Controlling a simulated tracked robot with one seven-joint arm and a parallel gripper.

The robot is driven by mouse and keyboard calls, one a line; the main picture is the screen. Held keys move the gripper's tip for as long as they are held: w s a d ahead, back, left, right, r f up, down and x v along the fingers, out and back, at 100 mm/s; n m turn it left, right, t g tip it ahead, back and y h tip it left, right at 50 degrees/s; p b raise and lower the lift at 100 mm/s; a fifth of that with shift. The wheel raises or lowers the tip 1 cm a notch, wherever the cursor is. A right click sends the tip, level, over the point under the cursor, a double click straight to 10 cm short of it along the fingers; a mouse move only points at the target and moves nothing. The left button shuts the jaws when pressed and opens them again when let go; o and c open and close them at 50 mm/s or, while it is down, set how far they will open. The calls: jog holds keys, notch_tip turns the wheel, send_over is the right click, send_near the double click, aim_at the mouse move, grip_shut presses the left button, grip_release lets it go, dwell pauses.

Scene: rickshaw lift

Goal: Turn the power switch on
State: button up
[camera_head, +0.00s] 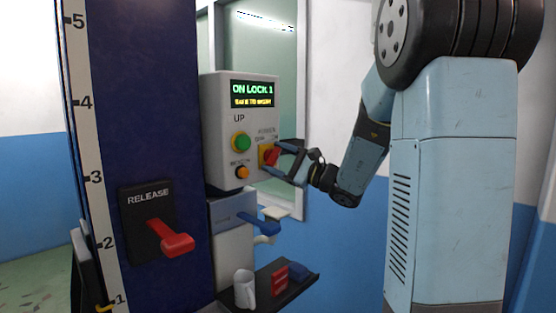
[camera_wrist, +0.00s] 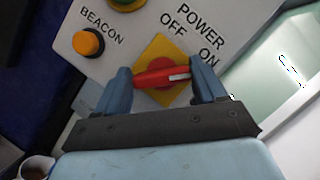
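The power switch is a red rotary handle (camera_wrist: 160,77) on a yellow plate (camera_wrist: 158,50), set in a grey control box (camera_head: 222,95). In the head view the switch (camera_head: 272,156) is partly hidden by my fingers. My gripper (camera_wrist: 162,82) has one finger at each end of the red handle, and both seem to touch it. It also shows in the head view (camera_head: 277,160), reaching in from the right. In the wrist view the handle's white mark points right, toward the ON label (camera_wrist: 209,57) rather than the OFF label (camera_wrist: 174,27).
A green button (camera_head: 241,142) and an orange BEACON button (camera_head: 242,172) sit left of the switch. The display (camera_head: 254,93) reads "ON LOCK 1". A dark blue column with a red RELEASE lever (camera_head: 170,238) stands left. A shelf (camera_head: 310,280) below holds a mug (camera_head: 244,289).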

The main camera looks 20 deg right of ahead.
jog(key=o, duration=0.3)
jog(key=shift+w, duration=0.1)
jog(key=shift+o, duration=0.2)
jog(key=v, duration=1.3)
jog(key=shift+s+d+f, duration=0.2)
jog(key=shift+s+d, duration=0.05)
jog(key=shift+a, duration=0.1)
jog(key=s+a+f+n+g+h, duration=0.1)
jog(key=s+a+f+n+g, duration=0.1)
jog(key=s+a+n+g, duration=0.35)
jog(key=s+a+f+n+g+h, duration=0.2)
jog(key=s+a+f+n+g, duration=0.1)
jog(key=s+a+g, duration=0.4)
jog(key=s+d+n+t+h, duration=0.3)
jog(key=s+n+h, duration=0.5)
jog(key=h, duration=0.4)
jog(key=shift+d+f+t, duration=0.35)
jog(key=shift+d+f, duration=0.15)
jog(key=shift+d, duration=0.2)
